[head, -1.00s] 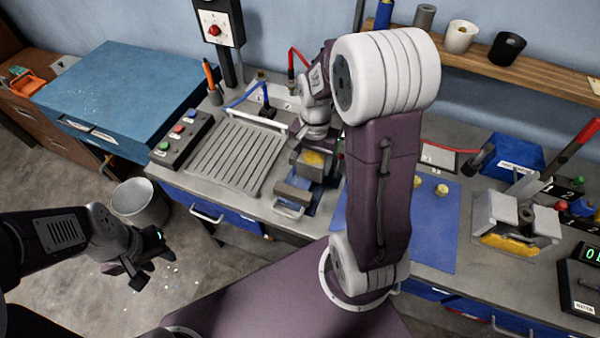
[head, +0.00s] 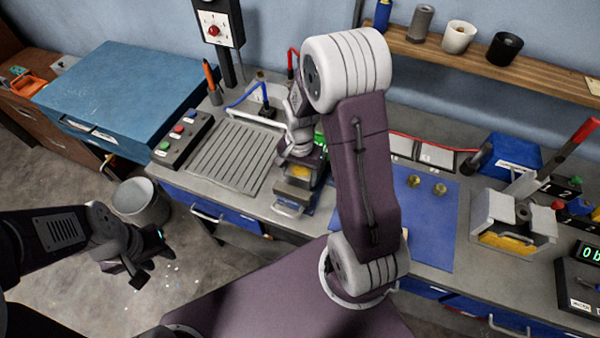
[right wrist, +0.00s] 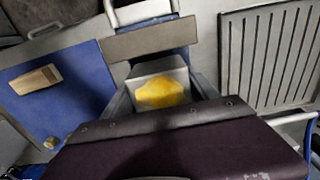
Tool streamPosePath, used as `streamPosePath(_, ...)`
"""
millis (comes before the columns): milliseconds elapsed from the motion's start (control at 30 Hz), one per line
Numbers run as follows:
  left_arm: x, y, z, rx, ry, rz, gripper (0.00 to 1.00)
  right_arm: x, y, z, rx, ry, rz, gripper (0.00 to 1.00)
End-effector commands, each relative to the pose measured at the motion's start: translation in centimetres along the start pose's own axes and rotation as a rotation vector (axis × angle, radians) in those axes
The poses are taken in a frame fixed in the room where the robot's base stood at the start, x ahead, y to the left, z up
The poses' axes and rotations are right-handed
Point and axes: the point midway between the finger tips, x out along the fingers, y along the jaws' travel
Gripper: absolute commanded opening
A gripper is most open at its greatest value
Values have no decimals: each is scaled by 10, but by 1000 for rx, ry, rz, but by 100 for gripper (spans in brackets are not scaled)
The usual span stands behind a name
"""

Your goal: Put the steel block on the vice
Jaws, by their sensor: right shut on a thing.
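The steel block (right wrist: 150,73), grey with a yellow patch, is under my right gripper in the right wrist view; its yellow part (head: 299,171) shows in the head view. My right gripper (head: 298,160) is shut on it, with its fingertips mostly hidden. The vice (head: 292,192), with a blue base and grey front jaw (right wrist: 150,39), is directly below. The block is just behind this jaw, in line with the vice; I cannot tell whether it touches the vice bed. My left gripper (head: 143,272) hangs over the floor, away from the bench, its fingers unclear.
A ribbed plate (head: 228,155) lies left of the vice. A blue mat (head: 432,225) with brass pieces (head: 413,181) lies right; a tan block (right wrist: 35,80) also lies on it. A lever fixture (head: 515,225) stands further right. A bin (head: 140,203) stands on the floor.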

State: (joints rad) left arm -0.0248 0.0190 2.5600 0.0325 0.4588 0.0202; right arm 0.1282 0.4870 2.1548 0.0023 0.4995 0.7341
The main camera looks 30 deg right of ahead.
Motion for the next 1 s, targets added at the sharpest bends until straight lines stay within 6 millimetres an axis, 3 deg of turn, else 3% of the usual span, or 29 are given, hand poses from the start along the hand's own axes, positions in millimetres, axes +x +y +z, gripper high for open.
streamPosePath(33,2,0,0,0,0,0,36,2,0,0,0,0,0,0)
streamPosePath(67,2,0,0,0,0,0,36,2,0,0,0,0,0,74)
streamPosePath(100,1,0,0,0,0,0,36,2,0,0,0,0,0,85)
streamPosePath(133,1,0,0,0,0,0,36,2,0,0,0,0,0,90)
streamPosePath(400,1,0,0,0,0,0,36,1,0,0,0,0,0,90)
streamPosePath(533,-1,0,0,0,0,0,36,-10,-1,-1,0,2,-2,90)
streamPosePath(800,-2,0,0,0,0,0,36,-79,-1,-2,0,5,-5,90)
streamPosePath(1000,-3,0,0,0,0,0,36,-114,-1,-1,0,2,-2,90)
